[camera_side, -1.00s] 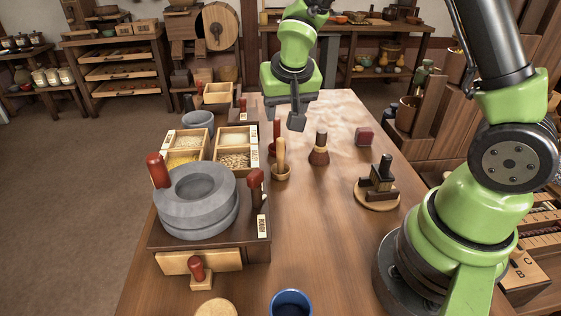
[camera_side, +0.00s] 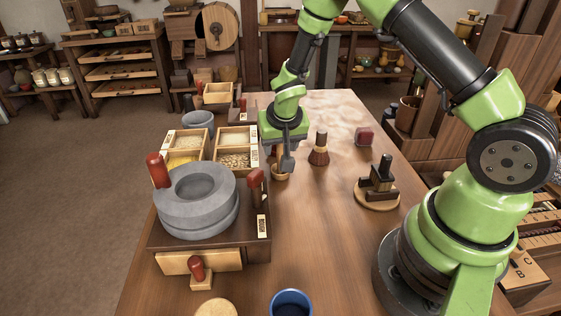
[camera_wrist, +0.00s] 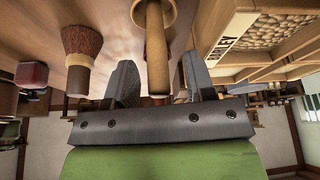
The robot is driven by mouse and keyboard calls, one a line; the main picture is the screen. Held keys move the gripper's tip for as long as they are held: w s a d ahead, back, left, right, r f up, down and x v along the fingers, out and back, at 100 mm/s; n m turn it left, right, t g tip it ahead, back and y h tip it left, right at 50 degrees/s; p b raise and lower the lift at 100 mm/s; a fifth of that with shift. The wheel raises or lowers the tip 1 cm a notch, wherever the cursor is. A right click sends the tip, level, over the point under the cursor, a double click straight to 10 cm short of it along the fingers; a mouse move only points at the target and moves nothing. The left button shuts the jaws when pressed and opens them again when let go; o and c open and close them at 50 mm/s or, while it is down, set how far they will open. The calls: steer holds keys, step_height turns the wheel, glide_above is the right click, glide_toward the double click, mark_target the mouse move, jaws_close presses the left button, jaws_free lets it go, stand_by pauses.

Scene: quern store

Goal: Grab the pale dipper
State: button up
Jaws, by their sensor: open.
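The pale dipper (camera_side: 281,177) stands on the table beside the grain bins, its bowl low and its handle upright. In the side view my gripper (camera_side: 287,160) hides most of its handle. In the wrist view the dipper's pale wooden handle (camera_wrist: 157,45) lies between the two grey fingers of my gripper (camera_wrist: 160,78). The fingers are open, with a gap visible on each side of the handle. The bowl shows at the top edge of that view, beyond the fingertips.
A brush (camera_side: 319,152) stands close on the right, also seen in the wrist view (camera_wrist: 80,46). Grain bins (camera_side: 216,158) lie close on the left. A stone quern (camera_side: 195,196) is at front left. A red block (camera_side: 365,136) and dark stand (camera_side: 378,183) are farther right.

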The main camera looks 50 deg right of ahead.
steer(key=shift+w+d+f, duration=0.1)
steer(key=shift+f, duration=0.15)
jaws_close()
steer(key=shift+r, duration=0.15)
